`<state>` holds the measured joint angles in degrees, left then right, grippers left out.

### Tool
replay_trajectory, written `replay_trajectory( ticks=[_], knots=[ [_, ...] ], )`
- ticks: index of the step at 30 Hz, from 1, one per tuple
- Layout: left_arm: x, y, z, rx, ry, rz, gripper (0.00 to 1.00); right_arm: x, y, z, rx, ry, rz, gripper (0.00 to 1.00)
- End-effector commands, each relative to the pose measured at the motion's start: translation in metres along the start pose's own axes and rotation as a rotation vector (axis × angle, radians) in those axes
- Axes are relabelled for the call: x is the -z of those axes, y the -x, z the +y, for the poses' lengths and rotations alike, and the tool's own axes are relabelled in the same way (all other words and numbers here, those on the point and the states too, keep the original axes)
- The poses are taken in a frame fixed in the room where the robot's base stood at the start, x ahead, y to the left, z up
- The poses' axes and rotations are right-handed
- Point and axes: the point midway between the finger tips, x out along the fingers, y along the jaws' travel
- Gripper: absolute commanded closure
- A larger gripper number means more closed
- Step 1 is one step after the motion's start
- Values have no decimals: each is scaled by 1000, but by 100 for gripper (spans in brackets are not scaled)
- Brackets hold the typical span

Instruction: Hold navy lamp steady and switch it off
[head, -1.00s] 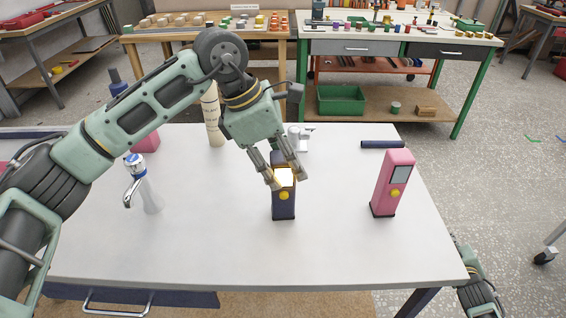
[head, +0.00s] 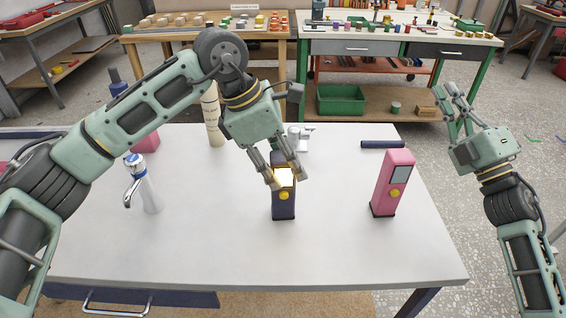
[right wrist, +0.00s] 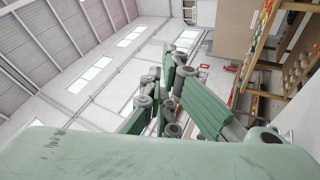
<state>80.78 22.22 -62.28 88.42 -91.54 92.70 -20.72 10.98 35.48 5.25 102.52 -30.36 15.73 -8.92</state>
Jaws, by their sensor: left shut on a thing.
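The navy lamp (head: 284,210) stands upright on the white table in the head view. Its pale panel glows brightly, and a yellow button (head: 284,195) sits just below it on the front. My left gripper (head: 287,180) reaches down from behind and is shut on the lamp's upper part, with a finger on each side. The lamp's top is partly hidden by the fingers. My right gripper (head: 444,90) is raised beyond the table's right edge, open and empty, well apart from the lamp. Its fingers also show in the right wrist view (right wrist: 163,85).
A pink device (head: 390,185) with a grey panel and yellow button stands right of the lamp. A white dispenser (head: 150,190) stands left. A cream cylinder (head: 212,118), a white object (head: 300,137) and a dark bar (head: 382,145) are behind. The table's front is clear.

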Motion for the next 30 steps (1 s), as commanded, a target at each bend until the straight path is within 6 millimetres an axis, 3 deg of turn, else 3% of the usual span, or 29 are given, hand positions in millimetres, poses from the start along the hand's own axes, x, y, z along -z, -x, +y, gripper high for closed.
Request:
replay_trajectory(
  ticks=[2,5,11,15,21,27,30],
  knots=[
    [1,-1,0,1,1,2,98,38,-6,18,-24,74,87,100],
    [1,-1,0,1,1,2,98,88,-4,20,-29,152,182,100],
    [1,-1,0,1,1,2,98,172,25,-28,37,206,288,100],
    [1,-1,0,1,1,2,98,222,55,-68,100,192,319,100],
    [1,-1,0,1,1,2,98,295,106,-110,186,140,339,100],
    [1,-1,0,1,1,2,98,361,152,-122,245,81,336,100],
    [1,-1,0,1,1,2,98,383,167,-120,260,58,327,100]
  ],
)
